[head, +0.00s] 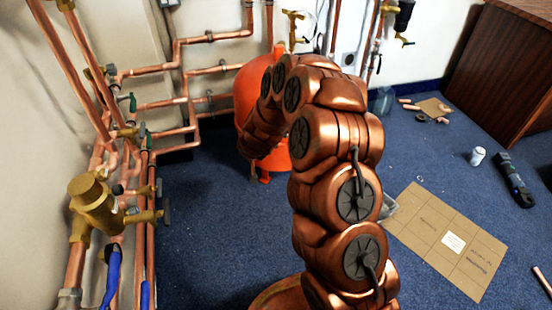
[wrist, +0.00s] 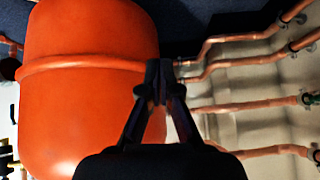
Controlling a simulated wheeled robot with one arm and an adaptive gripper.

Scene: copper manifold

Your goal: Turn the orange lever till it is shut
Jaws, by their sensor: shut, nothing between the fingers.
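I cannot make out an orange lever in either view. Copper pipes with brass valves line the wall at left in the head view; a brass valve body (head: 97,207) stands nearest, with a blue lever (head: 112,270) below it. Small green handles (head: 132,102) show farther back. In the wrist view my gripper (wrist: 160,72) is shut and empty, its tips in front of the right edge of a large orange tank (wrist: 85,115). I cannot tell whether they touch it. In the head view my arm hides the gripper.
The orange tank (head: 247,92) stands behind my arm by the back wall. Copper pipes (wrist: 240,107) run to the right of the gripper in the wrist view. Flattened cardboard (head: 425,225), a white bottle (head: 477,156) and a black tool (head: 512,180) lie on the blue floor at right.

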